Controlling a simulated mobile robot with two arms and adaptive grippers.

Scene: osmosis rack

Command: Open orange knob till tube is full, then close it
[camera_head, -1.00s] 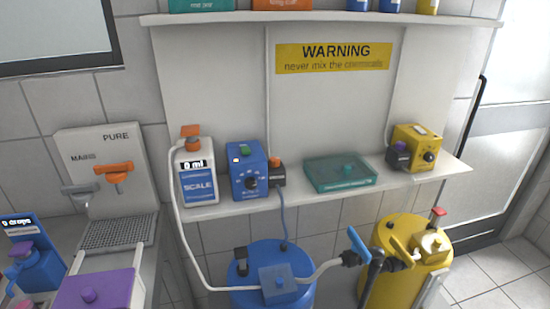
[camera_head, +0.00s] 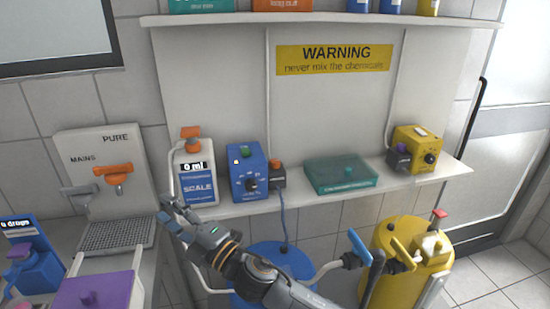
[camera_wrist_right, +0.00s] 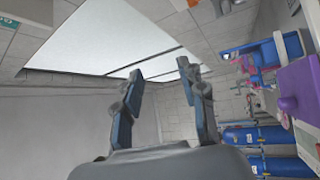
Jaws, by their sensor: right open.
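An orange knob (camera_head: 113,170) sits on the wall panel with the PURE and MAINS labels, beside a grey tap handle (camera_head: 80,192). Other orange parts are on top of the white SCALE bottle (camera_head: 196,180), which reads 0 ml, and on the small dark unit (camera_head: 277,175) beside the blue box. I cannot tell which object is the tube. My right gripper (camera_head: 168,208) is below and right of the PURE knob, in front of the shelf's left end, apart from the knob. It is open and empty in the right wrist view (camera_wrist_right: 160,76). My left gripper is not in view.
A drain grate (camera_head: 118,234) lies under the taps, with a purple-topped box (camera_head: 95,293) in front. A blue barrel (camera_head: 283,256) is partly hidden behind my right arm. A yellow barrel (camera_head: 400,280) stands right. The shelf holds a teal tray (camera_head: 340,176) and a yellow box (camera_head: 416,148).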

